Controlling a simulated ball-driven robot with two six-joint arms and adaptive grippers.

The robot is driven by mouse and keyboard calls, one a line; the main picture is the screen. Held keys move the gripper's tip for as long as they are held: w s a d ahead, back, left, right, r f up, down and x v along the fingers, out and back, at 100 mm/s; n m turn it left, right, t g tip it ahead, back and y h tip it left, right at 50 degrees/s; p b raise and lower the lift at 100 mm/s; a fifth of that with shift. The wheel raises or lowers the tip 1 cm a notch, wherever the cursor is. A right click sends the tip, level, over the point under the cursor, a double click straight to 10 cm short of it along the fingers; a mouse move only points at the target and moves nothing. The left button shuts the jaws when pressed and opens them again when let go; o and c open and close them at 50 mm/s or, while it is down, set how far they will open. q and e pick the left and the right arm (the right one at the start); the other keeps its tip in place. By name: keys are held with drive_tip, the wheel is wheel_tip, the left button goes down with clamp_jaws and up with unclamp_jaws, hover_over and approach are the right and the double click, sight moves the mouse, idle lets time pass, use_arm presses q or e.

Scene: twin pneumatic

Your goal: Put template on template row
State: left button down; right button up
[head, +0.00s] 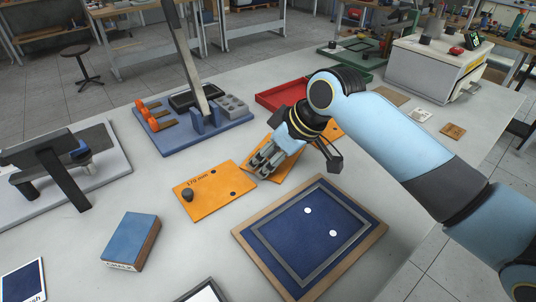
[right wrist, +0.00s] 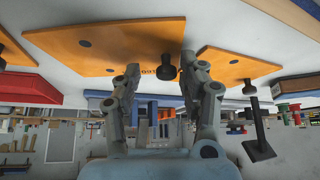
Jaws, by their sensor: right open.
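My right gripper (head: 262,170) is open, low over the second template. In the right wrist view, a template (right wrist: 105,45) has its dark knob (right wrist: 167,68) between the two open fingers, apparently untouched. Another template (right wrist: 235,68) shows at right. My left gripper is out of view.
A wood-framed blue panel (head: 285,235) with two white discs lies in front. A blue box (head: 132,240) sits front left. A blue base (head: 180,138) with a tall grey bar and a red tray (head: 283,93) stand behind. Bare table surrounds the box.

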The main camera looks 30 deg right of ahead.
drive_tip(key=v, duration=1.2)
drive_tip(key=shift+p, duration=0.45)
drive_tip(key=shift+r, duration=0.1)
